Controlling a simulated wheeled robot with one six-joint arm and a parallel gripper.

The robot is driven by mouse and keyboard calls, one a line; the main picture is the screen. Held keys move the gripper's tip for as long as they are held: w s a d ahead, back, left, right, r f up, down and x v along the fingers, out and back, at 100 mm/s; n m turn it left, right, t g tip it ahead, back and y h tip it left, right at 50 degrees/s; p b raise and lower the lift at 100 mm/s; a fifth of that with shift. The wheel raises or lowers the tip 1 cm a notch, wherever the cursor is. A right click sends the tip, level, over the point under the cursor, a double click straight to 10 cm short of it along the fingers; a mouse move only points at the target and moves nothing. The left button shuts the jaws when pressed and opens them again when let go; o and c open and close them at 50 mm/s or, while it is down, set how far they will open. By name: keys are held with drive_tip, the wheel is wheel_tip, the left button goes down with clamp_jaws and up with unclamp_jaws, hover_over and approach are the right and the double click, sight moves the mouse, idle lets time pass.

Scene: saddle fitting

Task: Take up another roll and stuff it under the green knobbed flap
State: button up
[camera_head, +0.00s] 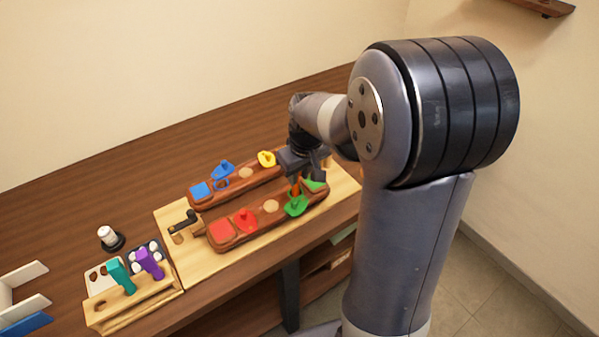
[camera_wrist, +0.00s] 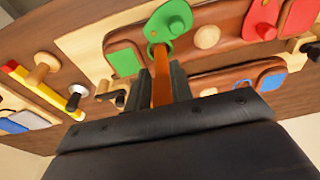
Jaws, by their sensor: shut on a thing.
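The green knobbed flap (camera_head: 296,206) is at the right end of the near brown saddle piece (camera_head: 262,230), next to a green patch (camera_head: 315,186). In the wrist view the green flap (camera_wrist: 172,20) lies just beyond my fingertips, with a green ring at its near end. My gripper (camera_head: 296,180) is shut on an orange bar-like tool (camera_wrist: 161,85), which points down at the flap's ring end. Whether its tip touches the flap or sits in the ring I cannot tell. Small white rolls, it seems, sit in a dark tray (camera_head: 138,261) at the lower left.
A far saddle piece (camera_head: 238,185) carries a raised blue flap (camera_head: 223,169) and a yellow flap (camera_head: 267,158). A red flap (camera_head: 246,219) is on the near piece. A wooden rack (camera_head: 125,308) holds teal and purple handles. A white cylinder (camera_head: 107,235) stands behind it.

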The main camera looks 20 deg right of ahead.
drive_tip(key=shift+f, duration=0.2)
idle(0.6)
drive_tip(key=shift+r, duration=0.1)
wheel_tip(320, 180, up, 8)
drive_tip(key=p, duration=0.6)
idle(0.4)
